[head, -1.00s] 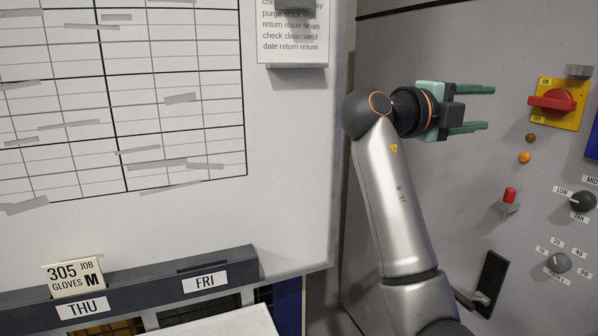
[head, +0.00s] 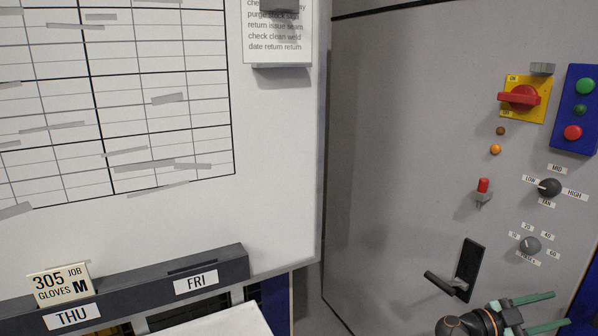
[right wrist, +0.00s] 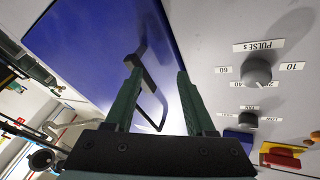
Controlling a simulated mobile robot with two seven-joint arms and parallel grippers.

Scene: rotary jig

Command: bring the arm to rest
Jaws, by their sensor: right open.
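My right gripper (head: 560,309) is low at the right edge of the head view, its green fingers apart and pointing right. Nothing is between the fingers there. In the right wrist view the two green fingers (right wrist: 157,78) stand apart, and a thin black handle (right wrist: 152,88) on a blue surface shows beyond and between them. I cannot tell how far it is from the fingertips. Most of my right arm is below the head view's edge. My left gripper is not in view.
The grey cabinet front carries a red rotary switch (head: 520,97), a red-tipped toggle (head: 483,187), a fan knob (head: 549,188), a pulse knob (head: 530,245), a black lever handle (head: 468,272) and a blue button box (head: 577,110). A whiteboard (head: 270,190) stands left. The cabinet's middle is clear.

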